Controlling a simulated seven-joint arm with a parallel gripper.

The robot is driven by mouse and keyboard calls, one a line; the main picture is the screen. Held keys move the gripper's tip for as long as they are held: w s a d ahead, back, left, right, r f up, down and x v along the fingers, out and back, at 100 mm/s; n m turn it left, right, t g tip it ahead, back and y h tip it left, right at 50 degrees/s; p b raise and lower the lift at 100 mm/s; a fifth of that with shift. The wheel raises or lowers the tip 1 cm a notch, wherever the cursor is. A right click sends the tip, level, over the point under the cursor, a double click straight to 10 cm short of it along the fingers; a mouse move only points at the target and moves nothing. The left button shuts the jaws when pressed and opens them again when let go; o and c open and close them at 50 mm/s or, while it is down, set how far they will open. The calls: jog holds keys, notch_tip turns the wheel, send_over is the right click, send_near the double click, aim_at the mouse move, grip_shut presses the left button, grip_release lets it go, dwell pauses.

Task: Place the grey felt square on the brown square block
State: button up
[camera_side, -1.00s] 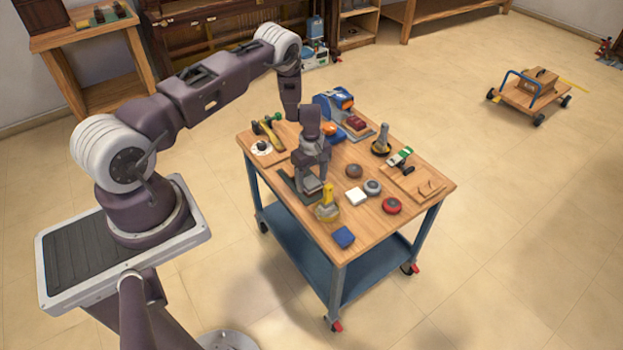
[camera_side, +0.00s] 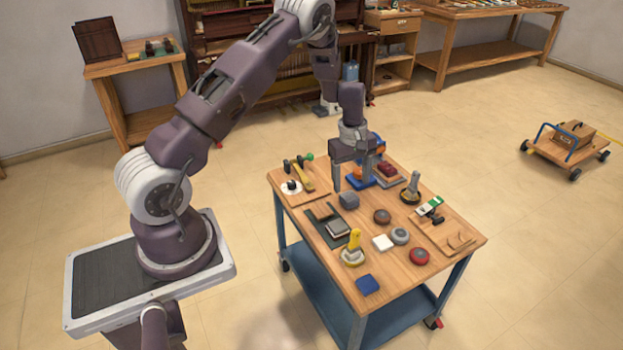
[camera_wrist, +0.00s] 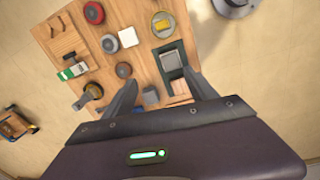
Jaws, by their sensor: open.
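A flat grey square (camera_side: 338,228), which looks like the felt square, lies at the dark tray (camera_side: 318,229) on the cart top. It also shows in the wrist view (camera_wrist: 172,61). A light edge shows beneath it in the side view, but I cannot tell whether that is a block. A brown patch (camera_wrist: 180,87) shows beside it in the wrist view; I cannot tell if it is the brown square block or bare wood. My gripper (camera_side: 354,187) is open and empty, pointing down above the cart, behind the tray. Its fingers (camera_wrist: 160,80) are spread apart in the wrist view.
A blue-grey block (camera_side: 348,201) stands close to my fingers. A grey-handled tool (camera_side: 412,186) stands at right. Free wood shows between them.

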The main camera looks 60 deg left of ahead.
jog(key=s+d+r+m+t, duration=0.15)
jog(key=d+r, duration=0.25)
jog(key=r, duration=0.4)
jog(key=s+d+r+m, duration=0.1)
jog(key=d+r+m, duration=0.25)
jog(key=r, duration=0.45)
jog(key=s+d+r+m+t, duration=0.2)
jog(key=s+d+r+m, duration=0.4)
jog(key=s+r, duration=0.45)
jog(key=s+d+r+m, duration=0.1)
jog(key=s+d+m, duration=0.1)
jog(key=s, duration=0.6)
jog(key=s+d+r+m+t, duration=0.1)
jog(key=s+d+r+m, duration=0.1)
jog(key=s, duration=0.6)
jog(key=shift+d+m, duration=0.15)
jog(key=shift+m, duration=0.65)
